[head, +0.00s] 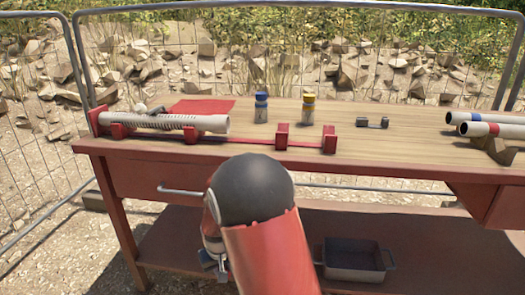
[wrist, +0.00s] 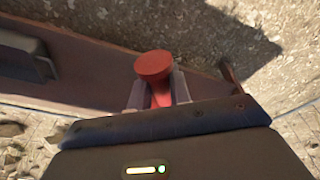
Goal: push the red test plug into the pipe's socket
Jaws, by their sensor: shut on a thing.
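The red plug (wrist: 153,66) is held between the two fingers of my gripper (wrist: 158,92) in the wrist view, its wide round head facing the camera. In the head view my gripper is mostly hidden behind my arm, low in front of the bench; the plug cannot be made out there. A pale ribbed pipe (head: 180,122) lies level in a red cradle (head: 118,131) at the bench's left. Its wider plain end (head: 215,124) faces right; the opening itself is not visible. My gripper is apart from the pipe, below the bench top.
Red supports (head: 329,139) stand on the rail right of the pipe. Blue-capped (head: 261,107) and yellow-capped (head: 308,107) bottles stand behind. Two pipes (head: 492,129) rest at the right. The lower shelf (head: 180,238) holds a grey tray (head: 352,262). A drawer handle (head: 182,191) juts from the bench front.

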